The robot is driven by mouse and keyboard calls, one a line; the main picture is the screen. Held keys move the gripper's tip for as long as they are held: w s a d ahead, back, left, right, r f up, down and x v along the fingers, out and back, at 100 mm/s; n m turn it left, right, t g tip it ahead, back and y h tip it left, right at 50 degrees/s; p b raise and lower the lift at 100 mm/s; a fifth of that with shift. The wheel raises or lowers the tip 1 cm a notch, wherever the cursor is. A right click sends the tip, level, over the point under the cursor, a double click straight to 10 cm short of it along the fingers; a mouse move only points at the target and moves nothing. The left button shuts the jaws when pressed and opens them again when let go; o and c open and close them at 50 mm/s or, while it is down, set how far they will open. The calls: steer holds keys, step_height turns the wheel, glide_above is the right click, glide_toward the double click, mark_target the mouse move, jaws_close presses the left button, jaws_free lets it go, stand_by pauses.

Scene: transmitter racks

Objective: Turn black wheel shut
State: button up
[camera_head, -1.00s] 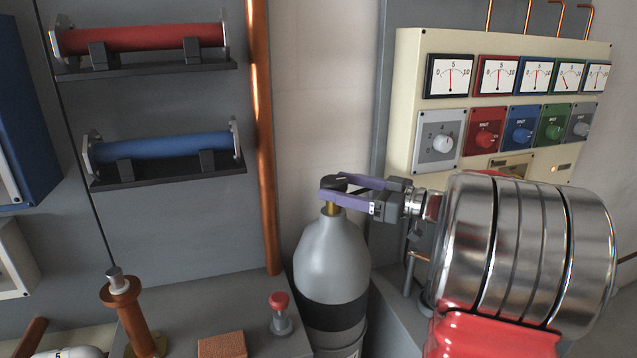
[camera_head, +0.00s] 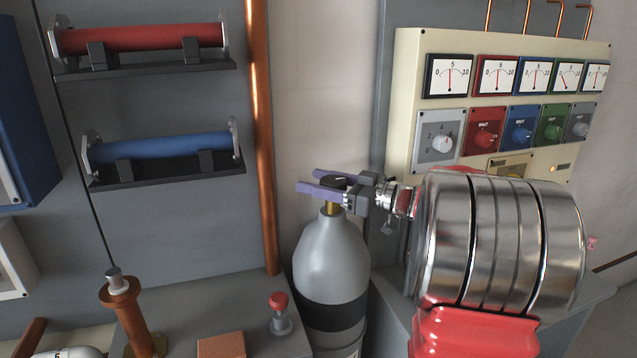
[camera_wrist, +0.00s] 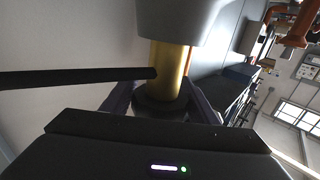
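A grey gas cylinder (camera_head: 330,262) with a dark band stands in the middle of the head view, a brass valve stem (camera_head: 332,208) on top. The black wheel (camera_head: 339,182) sits on this stem. My gripper (camera_head: 308,180) reaches in from the right with purple fingers on either side of the wheel, tips past it. In the wrist view the wheel (camera_wrist: 158,108) lies between the fingers, below the brass stem (camera_wrist: 168,62) as pictured. The fingers stand apart; I cannot tell whether they touch the rim.
A black rod (camera_wrist: 75,78) runs to the brass stem in the wrist view. A copper pipe (camera_head: 262,140) rises left of the cylinder. A cream gauge panel (camera_head: 408,75) is behind my arm at right. A red push button (camera_head: 279,301) stands left of the cylinder.

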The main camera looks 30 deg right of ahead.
steer(key=c, duration=0.6)
steer(key=shift+c, duration=0.2)
